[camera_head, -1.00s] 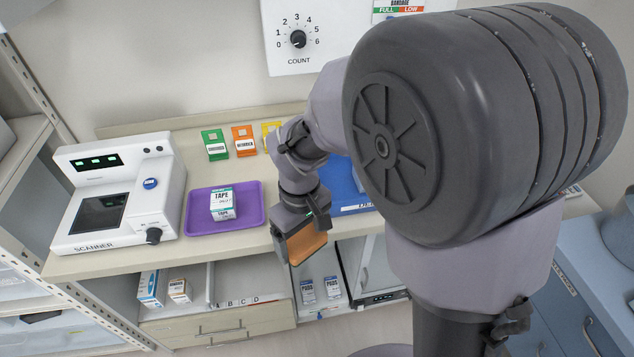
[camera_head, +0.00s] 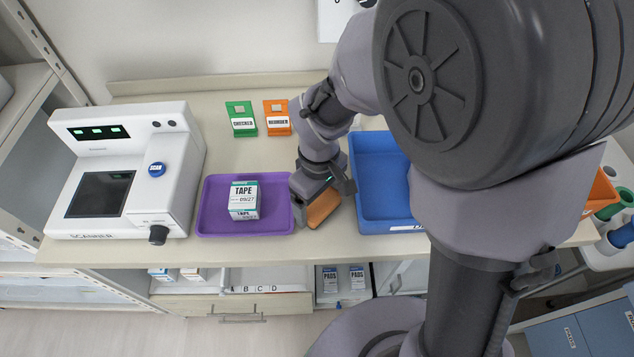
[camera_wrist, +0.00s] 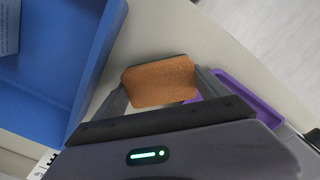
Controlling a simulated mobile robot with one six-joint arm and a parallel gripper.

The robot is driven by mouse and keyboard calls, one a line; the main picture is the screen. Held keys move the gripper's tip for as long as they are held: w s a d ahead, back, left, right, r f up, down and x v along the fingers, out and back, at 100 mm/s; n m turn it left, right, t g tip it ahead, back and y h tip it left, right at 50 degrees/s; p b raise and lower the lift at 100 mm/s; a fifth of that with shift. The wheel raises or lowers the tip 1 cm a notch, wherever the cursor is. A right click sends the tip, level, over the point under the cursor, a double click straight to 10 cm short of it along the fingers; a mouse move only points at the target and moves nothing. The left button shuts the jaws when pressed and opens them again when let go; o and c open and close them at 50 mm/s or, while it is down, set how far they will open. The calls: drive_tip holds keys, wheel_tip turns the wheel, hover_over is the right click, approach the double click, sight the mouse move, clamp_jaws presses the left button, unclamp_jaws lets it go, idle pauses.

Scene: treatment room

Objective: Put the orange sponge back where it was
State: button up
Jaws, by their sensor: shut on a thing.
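The orange sponge (camera_head: 323,208) is at the counter's front part, between the purple tray (camera_head: 215,217) and the blue bin (camera_head: 381,165). My gripper (camera_head: 322,190) is shut on it from above. In the wrist view the sponge (camera_wrist: 160,82) sits between the two fingers of my gripper (camera_wrist: 158,88), with bare counter around it. The blue bin's wall (camera_wrist: 92,85) is on one side and the purple tray's edge (camera_wrist: 245,90) on the other. I cannot tell whether the sponge touches the counter.
A tape box (camera_head: 243,198) stands in the purple tray. The scanner (camera_head: 125,170) is at the left. Green (camera_head: 241,119) and orange (camera_head: 277,118) tags lie at the back. Pads boxes (camera_head: 329,279) are on the shelf below. The gap between tray and bin is narrow.

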sight(321, 201)
drive_tip(key=shift+f, duration=0.5)
drive_tip(key=o, duration=1.3)
wheel_tip(321, 201, up, 14)
drive_tip(key=p, duration=0.6)
drive_tip(key=s+d+r+m+t+y, duration=0.1)
drive_tip(key=s+d+r+m+t, duration=0.2)
drive_tip(key=s+r+m, duration=0.2)
drive_tip(key=s+d+r+m+t+y+b, duration=0.1)
drive_tip(key=s+d+r+m+t, duration=0.1)
drive_tip(key=s+r+m, duration=0.3)
drive_tip(key=s+d+m, duration=0.1)
drive_tip(key=m, duration=0.2)
drive_tip(key=shift+d+t, duration=0.35)
drive_tip(key=shift+t, duration=0.05)
